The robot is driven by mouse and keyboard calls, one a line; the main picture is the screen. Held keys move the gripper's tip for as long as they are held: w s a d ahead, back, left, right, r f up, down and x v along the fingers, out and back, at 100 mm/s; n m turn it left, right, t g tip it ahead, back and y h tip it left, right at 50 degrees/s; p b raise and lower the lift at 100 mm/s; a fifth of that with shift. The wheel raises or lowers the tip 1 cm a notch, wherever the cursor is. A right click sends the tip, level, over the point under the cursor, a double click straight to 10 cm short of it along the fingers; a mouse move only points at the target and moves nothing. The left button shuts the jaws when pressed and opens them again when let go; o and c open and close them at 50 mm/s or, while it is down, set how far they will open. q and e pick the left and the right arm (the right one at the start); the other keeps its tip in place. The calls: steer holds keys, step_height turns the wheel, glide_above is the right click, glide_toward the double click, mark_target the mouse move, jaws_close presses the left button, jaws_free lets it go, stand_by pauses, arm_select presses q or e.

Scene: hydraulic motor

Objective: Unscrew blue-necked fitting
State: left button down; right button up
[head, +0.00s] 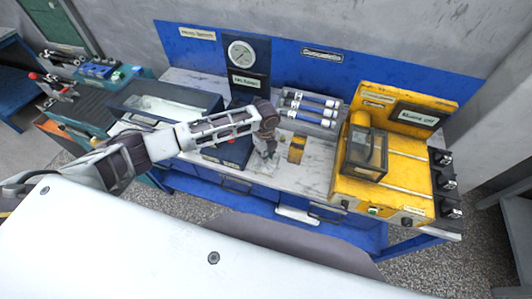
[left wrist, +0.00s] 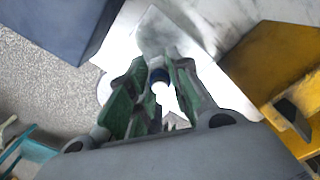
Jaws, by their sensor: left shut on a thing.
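My left gripper (head: 265,148) reaches in from the left over the white bench top, pointing down. In the left wrist view its two green-padded fingers (left wrist: 157,72) are closed on a small part with a dark blue ring, the blue-necked fitting (left wrist: 158,75). Most of the fitting is hidden between the fingers, and its lower end is washed out by bright light. In the head view the fitting is too small and covered to make out. My right gripper is in neither view.
A yellow block (head: 296,149) stands just right of the gripper. A rack of blue-and-white cylinders (head: 310,107) is behind it. A large yellow machine (head: 395,185) fills the bench's right side. A gauge panel (head: 246,62) stands behind. A dark blue box (head: 228,152) lies left of the gripper.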

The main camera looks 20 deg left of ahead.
arm_select(q)
steer(key=shift+n, duration=0.4)
steer(key=shift+r+n, duration=0.1)
steer(key=shift+n, duration=2.6)
steer(key=shift+n, duration=0.3)
steer(key=shift+n, duration=2.6)
steer(key=shift+r+n, duration=0.1)
steer(key=shift+n, duration=2.7)
